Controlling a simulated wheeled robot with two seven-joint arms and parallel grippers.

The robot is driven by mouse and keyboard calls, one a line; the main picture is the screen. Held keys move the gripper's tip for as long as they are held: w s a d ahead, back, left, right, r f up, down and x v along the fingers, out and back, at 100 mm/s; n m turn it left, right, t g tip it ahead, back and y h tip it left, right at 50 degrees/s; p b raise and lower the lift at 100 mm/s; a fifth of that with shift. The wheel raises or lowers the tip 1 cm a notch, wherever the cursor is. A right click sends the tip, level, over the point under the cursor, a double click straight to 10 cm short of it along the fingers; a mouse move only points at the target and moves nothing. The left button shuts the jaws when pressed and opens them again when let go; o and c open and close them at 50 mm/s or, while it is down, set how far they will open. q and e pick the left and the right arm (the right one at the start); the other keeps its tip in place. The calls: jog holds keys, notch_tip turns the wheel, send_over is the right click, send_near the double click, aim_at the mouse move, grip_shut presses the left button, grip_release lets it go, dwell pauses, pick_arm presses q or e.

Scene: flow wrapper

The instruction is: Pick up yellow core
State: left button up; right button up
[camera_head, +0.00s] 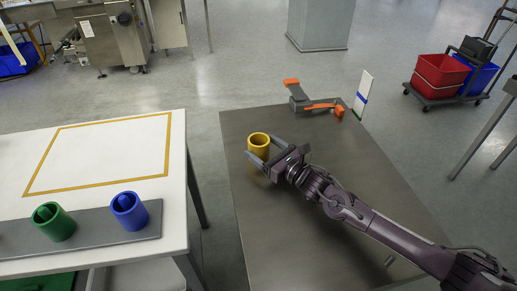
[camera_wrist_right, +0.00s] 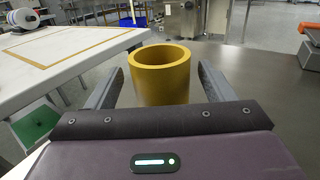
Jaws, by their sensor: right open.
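The yellow core (camera_head: 259,142) is a hollow upright cylinder on the dark metal table (camera_head: 240,200). My right gripper (camera_head: 257,155) is open, with its fingers low around the core. In the right wrist view the yellow core (camera_wrist_right: 160,75) stands between the two open fingers of my right gripper (camera_wrist_right: 160,85), with a visible gap on each side. The lower part of the core is hidden by the gripper body in that view. My left gripper is not in view.
A white table (camera_head: 100,125) with a yellow-outlined rectangle stands at left. Its grey strip (camera_head: 90,238) holds a green core (camera_head: 54,222) and a blue core (camera_head: 129,211). An orange and grey tool (camera_head: 310,103) and a small white upright panel (camera_head: 362,93) are at the metal table's far edge.

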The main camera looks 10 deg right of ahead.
aim_at(252, 140)
jog(key=x, duration=0.4)
jog(key=shift+w+a, duration=0.15)
jog(key=shift+w, duration=0.1)
jog(key=shift+c, duration=0.2)
jog(key=c, duration=1)
